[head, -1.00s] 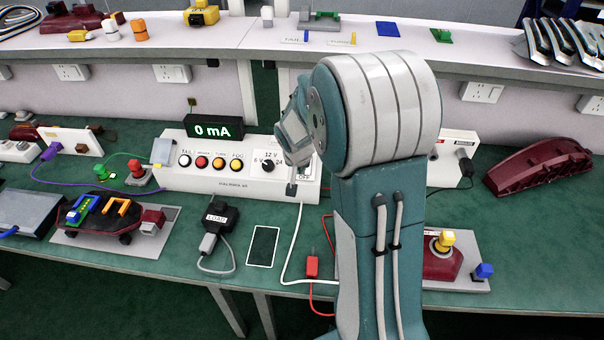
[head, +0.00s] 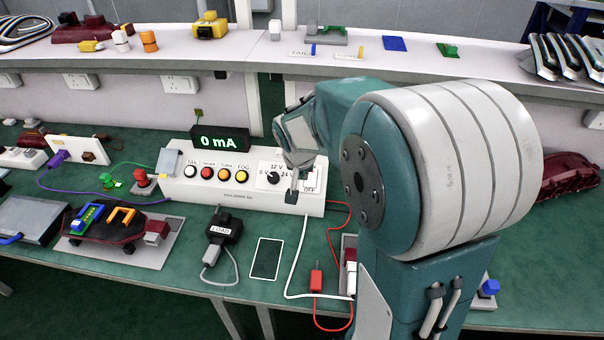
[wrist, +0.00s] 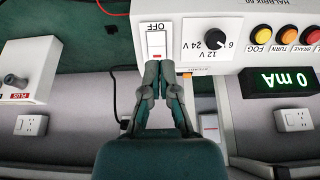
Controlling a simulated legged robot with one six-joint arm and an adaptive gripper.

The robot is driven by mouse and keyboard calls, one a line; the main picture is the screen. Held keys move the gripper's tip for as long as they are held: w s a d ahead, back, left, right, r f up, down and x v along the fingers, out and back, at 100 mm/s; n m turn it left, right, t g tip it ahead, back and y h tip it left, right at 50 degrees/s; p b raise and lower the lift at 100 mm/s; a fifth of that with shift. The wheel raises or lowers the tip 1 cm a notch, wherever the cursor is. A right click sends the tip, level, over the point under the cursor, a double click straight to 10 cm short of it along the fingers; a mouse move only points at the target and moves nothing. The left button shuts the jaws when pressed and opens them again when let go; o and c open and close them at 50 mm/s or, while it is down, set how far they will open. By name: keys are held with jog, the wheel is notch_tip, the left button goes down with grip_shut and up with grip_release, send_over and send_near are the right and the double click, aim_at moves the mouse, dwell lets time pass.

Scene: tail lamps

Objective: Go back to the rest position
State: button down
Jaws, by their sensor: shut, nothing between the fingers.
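My gripper (head: 292,196) is at the right end of the white control box (head: 205,190), in front of its OFF-marked panel. In the wrist view my gripper (wrist: 159,66) has its fingertips together, with nothing held. The fingertips are just at the lower edge of the white OFF switch (wrist: 157,42); I cannot tell whether they touch it. My arm's large grey and teal joint covers the right part of the head view.
The display (head: 220,138) reads 0 mA. The voltage knob (wrist: 216,40) is beside the switch. A black LOAD block (head: 223,228), a red connector (head: 316,278) and cables lie in front of the box. A shelf (head: 350,66) runs behind. A dark red lamp (head: 568,175) is partly hidden.

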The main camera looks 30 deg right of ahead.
dwell(0.3)
jog(key=s+a+r+n+t+y, duration=0.1)
jog(key=s+a+r+n, duration=0.2)
jog(key=s, duration=0.7)
jog(key=s+a+r+n+t+y, duration=0.1)
jog(key=s+a+r+n, duration=0.2)
jog(key=s+a+r, duration=0.4)
jog(key=s, duration=0.4)
jog(key=shift+s+a+r+n+y, duration=0.2)
jog(key=shift+a+n+y, duration=0.1)
jog(key=shift+n, duration=0.1)
